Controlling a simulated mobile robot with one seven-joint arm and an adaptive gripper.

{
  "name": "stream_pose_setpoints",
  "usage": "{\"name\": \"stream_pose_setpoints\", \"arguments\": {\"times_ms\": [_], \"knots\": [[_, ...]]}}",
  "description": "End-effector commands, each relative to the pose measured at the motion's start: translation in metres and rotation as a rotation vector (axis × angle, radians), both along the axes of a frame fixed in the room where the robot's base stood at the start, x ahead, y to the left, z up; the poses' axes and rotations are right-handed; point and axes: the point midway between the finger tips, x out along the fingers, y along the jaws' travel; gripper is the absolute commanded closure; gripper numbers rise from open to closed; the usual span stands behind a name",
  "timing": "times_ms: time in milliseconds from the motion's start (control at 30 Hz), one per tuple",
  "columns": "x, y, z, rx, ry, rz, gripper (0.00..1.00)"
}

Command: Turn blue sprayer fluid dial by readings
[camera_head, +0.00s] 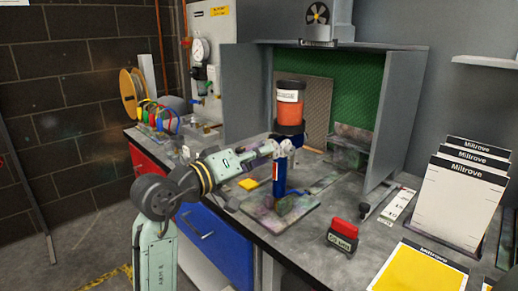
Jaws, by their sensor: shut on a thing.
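The blue sprayer (279,180) stands upright on a paint-stained mat (310,203) on the bench, with an orange cup (290,106) under a dark lid above and behind it. My gripper (284,148) reaches in from the left and is shut at the top of the sprayer, just below the cup. The fluid dial is hidden or too small to make out between the fingers. A round gauge (200,50) is on the wall panel at the back left; its reading is too small to tell.
A grey booth (400,100) with a green back surrounds the sprayer. A red-topped block (343,233), white Miltrove cards (462,205) and a yellow sheet (415,270) occupy the right front.

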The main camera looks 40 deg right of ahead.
Motion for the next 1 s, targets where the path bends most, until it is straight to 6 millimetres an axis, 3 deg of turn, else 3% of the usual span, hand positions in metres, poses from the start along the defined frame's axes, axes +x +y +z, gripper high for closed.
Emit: {"name": "stream_pose_setpoints", "arguments": {"times_ms": [567,600,867,1000], "knots": [[0.0005,0.0003,-0.0001,-0.002,0.031,0.001,1.00],[0.0005,0.0003,-0.0001,-0.002,0.031,0.001,0.78],[0.0003,0.0002,-0.0001,-0.003,0.030,0.001,0.61],[0.0001,0.0001,0.0000,-0.003,0.030,0.001,0.60]]}}
